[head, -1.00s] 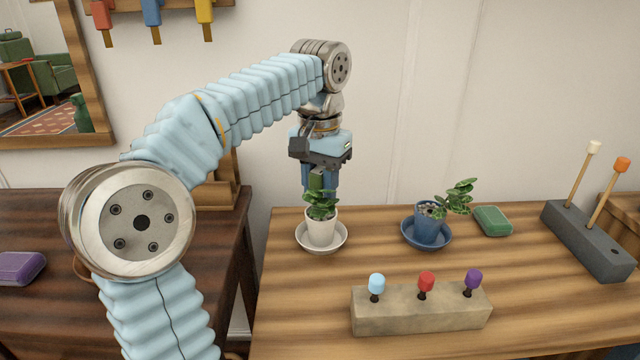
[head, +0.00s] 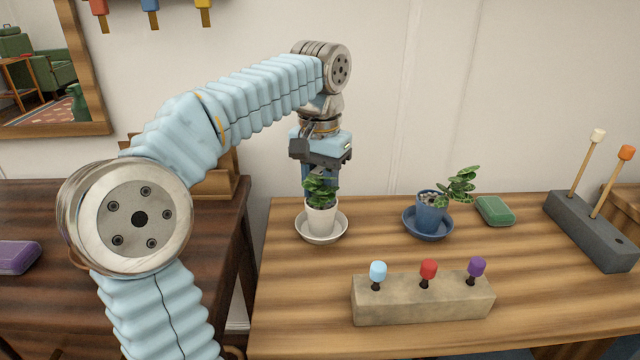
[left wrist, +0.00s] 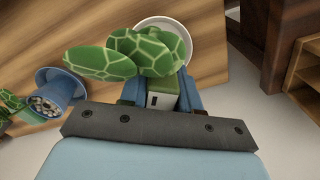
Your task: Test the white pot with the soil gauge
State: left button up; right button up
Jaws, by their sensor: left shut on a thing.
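The white pot (head: 320,219) stands upright in a white saucer (head: 304,236) near the back left of the plank table, with a leafy green plant in it. My left gripper (head: 306,180) points down at the pot, its blue fingers just behind the leaves. In the left wrist view it is shut on the green soil gauge (left wrist: 161,94), whose body sits between the blue fingers. The leaves and my gripper hide the gauge's lower end, so I cannot tell whether it touches the soil. My right gripper is not in view.
A blue pot (head: 430,213) with a leaning plant stands in a blue saucer to the right. A green box (head: 494,211) is beside it. A block with capped pegs (head: 422,302) lies in front. A grey block with two sticks (head: 590,232) is at right.

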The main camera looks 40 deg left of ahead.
pick_arm(q)
jog(key=shift+f, duration=0.2)
jog(key=o, duration=1.1)
notch_tip(320, 180, up, 12)
jog(key=p, duration=0.3)
jog(key=shift+f, duration=0.25)
jog(key=shift+r, duration=0.3)
